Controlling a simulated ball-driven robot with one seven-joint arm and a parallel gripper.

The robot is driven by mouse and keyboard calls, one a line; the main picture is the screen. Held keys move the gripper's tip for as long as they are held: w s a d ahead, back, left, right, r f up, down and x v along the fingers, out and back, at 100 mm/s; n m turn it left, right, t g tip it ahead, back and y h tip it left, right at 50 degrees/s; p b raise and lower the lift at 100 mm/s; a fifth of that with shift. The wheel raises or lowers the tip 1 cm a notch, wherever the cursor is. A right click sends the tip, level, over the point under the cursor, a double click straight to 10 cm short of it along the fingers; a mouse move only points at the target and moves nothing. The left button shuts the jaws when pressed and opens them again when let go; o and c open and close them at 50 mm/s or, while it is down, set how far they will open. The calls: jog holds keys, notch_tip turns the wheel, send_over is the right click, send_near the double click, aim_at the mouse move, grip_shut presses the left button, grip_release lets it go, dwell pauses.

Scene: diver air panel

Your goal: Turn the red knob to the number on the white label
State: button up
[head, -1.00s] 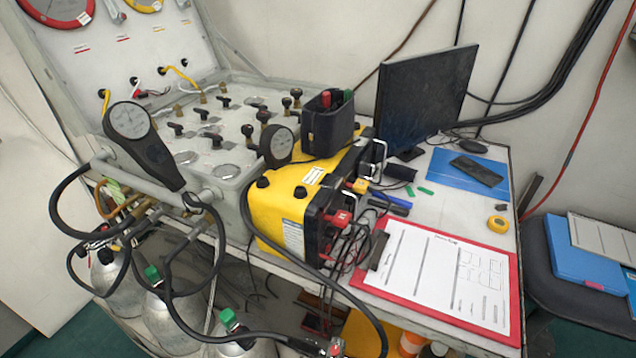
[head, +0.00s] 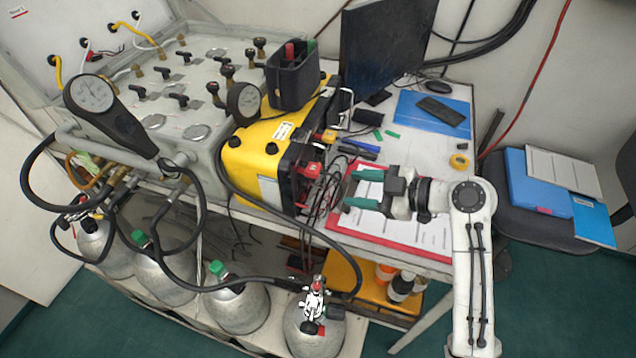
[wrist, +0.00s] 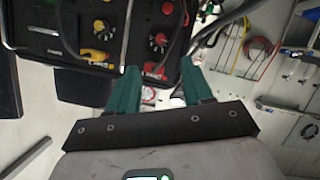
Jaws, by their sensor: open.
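My gripper (head: 358,189) is open and empty, held out above the table to the right of the yellow unit (head: 247,158). Its green fingers point left toward the unit's dark front panel. In the wrist view the open fingers (wrist: 159,76) stand apart below that panel (wrist: 118,50), touching nothing that I can make out. I cannot tell which one the task means. Numbers and a white label with a number are too small to read.
A red clipboard (head: 343,232) with paper lies under my gripper. Loose cables (head: 322,196) hang before the panel. A black hose (head: 235,190) loops past the unit. A monitor (head: 385,45) stands behind, a blue folder (head: 425,112) at the right. Gas cylinders (head: 240,308) stand below.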

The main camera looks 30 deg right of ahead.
aim_at(309, 184)
jog(key=p+x, duration=0.2)
jog(key=x, duration=0.8)
jog(key=shift+w+a, duration=0.1)
jog(key=shift+a, duration=0.1)
jog(key=shift+c, duration=0.3)
grip_shut()
